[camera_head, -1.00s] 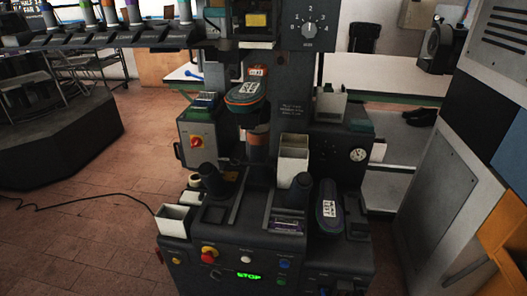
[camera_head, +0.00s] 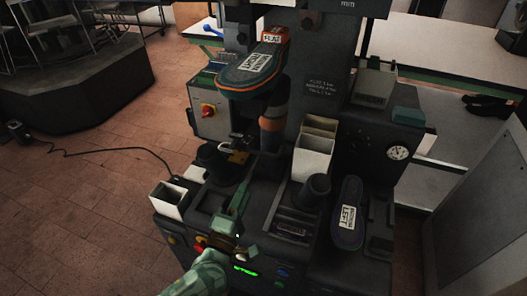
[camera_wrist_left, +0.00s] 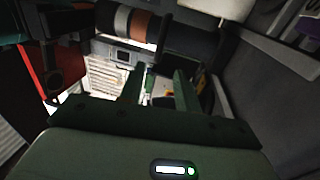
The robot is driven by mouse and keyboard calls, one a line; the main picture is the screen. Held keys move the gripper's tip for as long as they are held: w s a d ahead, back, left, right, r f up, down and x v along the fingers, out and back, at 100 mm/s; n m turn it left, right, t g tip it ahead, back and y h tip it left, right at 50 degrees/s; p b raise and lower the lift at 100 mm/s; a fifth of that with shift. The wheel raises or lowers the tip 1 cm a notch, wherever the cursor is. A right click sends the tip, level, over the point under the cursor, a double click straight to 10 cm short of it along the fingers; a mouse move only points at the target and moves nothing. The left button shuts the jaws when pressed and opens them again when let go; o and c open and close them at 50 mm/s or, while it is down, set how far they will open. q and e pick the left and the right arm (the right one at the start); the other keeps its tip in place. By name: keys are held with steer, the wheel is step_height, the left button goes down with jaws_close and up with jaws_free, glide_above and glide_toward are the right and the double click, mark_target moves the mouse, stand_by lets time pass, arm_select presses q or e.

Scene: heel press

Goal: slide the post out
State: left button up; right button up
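A dark post (camera_head: 213,158) stands at the left of the press console, beside a slot. A second dark post (camera_head: 315,190) stands at the right, behind another slot. An orange-banded column (camera_head: 273,125) rises between them, under a shoe form (camera_head: 252,72); a banded cylinder also shows in the left wrist view (camera_wrist_left: 140,22). I cannot tell which post the task means. My left gripper (camera_head: 240,190) is above the front of the console, right of and nearer than the left post. Its green fingers stand apart and look empty in the left wrist view (camera_wrist_left: 158,85). My right gripper is out of view.
A white bin (camera_head: 170,198) is at the console's left corner and a taller white bin (camera_head: 313,150) in the middle. A shoe form marked LEFT (camera_head: 347,215) lies at the right. A small brass-coloured part (camera_head: 236,153) sits by the left post. Open floor lies left.

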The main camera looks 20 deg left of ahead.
mark_target(262, 152)
arm_select(q)
steer(key=w, duration=0.4)
steer(key=w+r+b, duration=0.1)
steer(key=w, duration=0.4)
steer(key=w+r+b, duration=0.1)
steer(key=w, duration=0.4)
steer(key=shift+d+r, duration=0.15)
steer(key=shift+d, duration=0.1)
jaws_close()
